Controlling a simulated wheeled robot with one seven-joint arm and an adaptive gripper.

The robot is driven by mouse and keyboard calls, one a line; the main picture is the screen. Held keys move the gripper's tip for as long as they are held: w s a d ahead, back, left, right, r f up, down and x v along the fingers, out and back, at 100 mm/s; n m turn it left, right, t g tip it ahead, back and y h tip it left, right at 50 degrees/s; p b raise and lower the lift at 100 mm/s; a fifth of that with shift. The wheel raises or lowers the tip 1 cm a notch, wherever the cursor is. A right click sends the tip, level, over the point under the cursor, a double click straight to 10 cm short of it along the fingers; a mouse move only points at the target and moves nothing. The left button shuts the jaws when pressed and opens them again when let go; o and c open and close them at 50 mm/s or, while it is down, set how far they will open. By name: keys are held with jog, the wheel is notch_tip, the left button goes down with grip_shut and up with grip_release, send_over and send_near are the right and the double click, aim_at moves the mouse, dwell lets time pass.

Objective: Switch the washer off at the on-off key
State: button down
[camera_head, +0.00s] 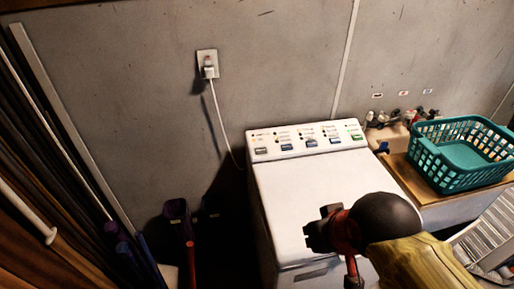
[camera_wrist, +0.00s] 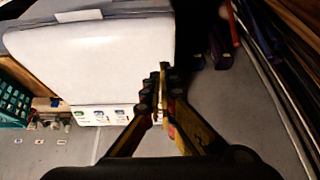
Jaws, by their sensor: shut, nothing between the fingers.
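The white washer (camera_head: 300,190) stands against the grey wall. Its control panel (camera_head: 305,138) runs along the back edge, with several keys in a row: a grey-green key (camera_head: 261,150) at the left end, blue keys in the middle and a green key (camera_head: 357,138) at the right end. The labels are too small to tell which is the on-off key. My gripper (camera_head: 313,230) is over the front part of the lid, apart from the panel. The wrist view shows the washer upside down, with the panel (camera_wrist: 100,114) left of my gripper (camera_wrist: 163,75), which is shut and empty.
A teal basket (camera_head: 463,150) sits on a wooden-edged counter right of the washer, near taps (camera_head: 400,117). A plug in a wall outlet (camera_head: 207,65) has a white cord running down behind the washer. Long-handled tools stand at the left. The space above the panel is clear.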

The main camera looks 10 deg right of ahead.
jog(key=n+t+y+p, duration=0.2)
jog(key=n+t+p, duration=0.2)
jog(key=n+t, duration=0.6)
send_over(261, 151)
jog(key=a+f+v, duration=0.1)
jog(key=v, duration=0.4)
notch_tip(261, 151, down, 8)
jog(key=n+g, duration=0.1)
jog(key=g, duration=0.1)
jog(key=shift+a+n, duration=0.15)
jog(key=shift+n, duration=0.25)
jog(key=shift+s, duration=0.1)
jog(key=shift+w+f+b, duration=0.55)
jog(key=shift+f+b, duration=0.3)
jog(key=shift+f, duration=0.5)
jog(key=shift+w+f+b, duration=0.55)
jog(key=shift+f+b, duration=0.35)
jog(key=shift+f, duration=0.45)
jog(key=shift+w+f+b, duration=0.55)
jog(key=shift+f+b, duration=0.3)
jog(key=shift+f, duration=0.5)
jog(key=shift+w+f+b, duration=0.15)
jog(key=shift+f+b, duration=0.2)
jog(key=shift+b, duration=0.2)
